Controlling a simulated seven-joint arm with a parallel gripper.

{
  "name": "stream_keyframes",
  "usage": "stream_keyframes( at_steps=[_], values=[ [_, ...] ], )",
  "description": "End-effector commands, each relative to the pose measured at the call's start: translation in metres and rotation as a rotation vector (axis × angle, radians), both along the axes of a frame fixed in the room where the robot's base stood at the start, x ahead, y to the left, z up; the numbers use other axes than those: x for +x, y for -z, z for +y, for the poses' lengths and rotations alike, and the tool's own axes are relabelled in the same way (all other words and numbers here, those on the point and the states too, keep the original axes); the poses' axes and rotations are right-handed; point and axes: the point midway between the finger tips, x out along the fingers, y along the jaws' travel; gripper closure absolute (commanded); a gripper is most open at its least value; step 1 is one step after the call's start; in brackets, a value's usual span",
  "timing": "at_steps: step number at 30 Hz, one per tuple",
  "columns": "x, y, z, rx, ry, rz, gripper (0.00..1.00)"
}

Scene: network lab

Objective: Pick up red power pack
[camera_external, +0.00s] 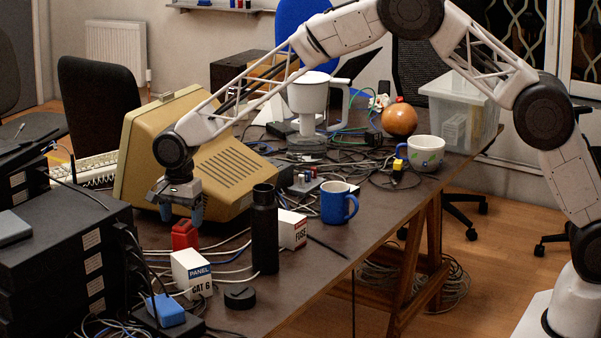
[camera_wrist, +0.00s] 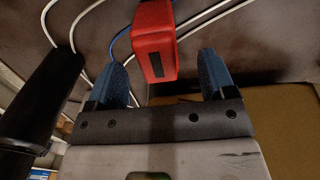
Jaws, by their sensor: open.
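The red power pack (camera_external: 185,235) stands on the dark table, between the beige monitor and the white CAT 6 box in the external view. In the wrist view the red power pack (camera_wrist: 154,42) lies ahead of the fingertips, near the middle of the gap between them. My gripper (camera_external: 181,212) is above the pack, pointing down. In the wrist view my gripper (camera_wrist: 162,72) has its two blue fingers spread apart, with nothing held between them. Whether the fingers reach down beside the pack is hard to tell.
A black bottle (camera_external: 265,230) stands right of the pack, also visible in the wrist view (camera_wrist: 38,100). The white CAT 6 box (camera_external: 192,272) is in front, the beige monitor (camera_external: 215,165) behind. Cables run around the pack. A black equipment stack (camera_external: 60,260) stands left.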

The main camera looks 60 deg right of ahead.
Motion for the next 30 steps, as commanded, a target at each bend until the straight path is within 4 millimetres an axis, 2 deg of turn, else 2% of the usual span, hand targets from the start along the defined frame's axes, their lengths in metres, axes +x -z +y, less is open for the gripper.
stream_keyframes(
  at_steps=[8,21,30],
  values=[
    [-0.001,0.005,0.0,0.0,0.0,0.001,0.23],
    [-0.003,0.048,-0.002,0.0,0.0,0.0,0.23],
    [-0.003,0.051,-0.002,0.0,0.0,-0.001,0.23]
  ],
)
